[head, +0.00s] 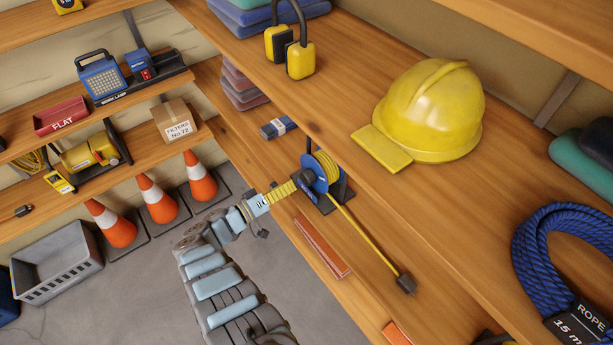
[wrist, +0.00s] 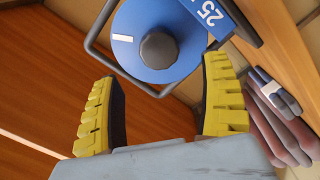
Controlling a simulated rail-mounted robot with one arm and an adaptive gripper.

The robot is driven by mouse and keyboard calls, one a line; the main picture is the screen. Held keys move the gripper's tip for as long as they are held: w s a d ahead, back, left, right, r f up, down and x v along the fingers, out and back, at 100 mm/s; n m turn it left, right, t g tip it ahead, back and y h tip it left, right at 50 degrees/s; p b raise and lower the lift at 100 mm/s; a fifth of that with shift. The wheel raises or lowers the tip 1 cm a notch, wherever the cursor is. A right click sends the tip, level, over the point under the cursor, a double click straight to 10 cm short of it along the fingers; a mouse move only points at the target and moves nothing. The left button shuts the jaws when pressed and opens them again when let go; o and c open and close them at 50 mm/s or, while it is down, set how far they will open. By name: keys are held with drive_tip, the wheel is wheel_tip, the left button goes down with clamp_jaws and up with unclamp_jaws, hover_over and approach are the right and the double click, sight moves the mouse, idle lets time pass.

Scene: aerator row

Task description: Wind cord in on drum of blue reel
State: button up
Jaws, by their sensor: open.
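The blue reel (head: 319,184) stands on a dark base on the lower wooden shelf, with yellow cord (head: 327,163) wound on its drum. A length of cord runs out straight along the shelf to a dark plug (head: 405,284). In the wrist view the reel's blue face (wrist: 188,55) shows a white mark, a dark round knob (wrist: 158,50) at its centre and a "25" label. My gripper (head: 294,185) is beside the reel, facing this side. Its yellow fingers (wrist: 160,68) are spread open and empty, with the knob ahead between them. Contact is not visible.
The upper shelf with a yellow hard hat (head: 430,110) and blue rope (head: 565,265) overhangs close to the reel. A red-brown bar (head: 322,247) lies in front along the lower shelf. Orange cones (head: 158,200) stand left.

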sight(303, 178)
drive_tip(key=b+x, duration=0.1)
drive_tip(key=x, duration=0.6)
drive_tip(key=c, duration=1.2)
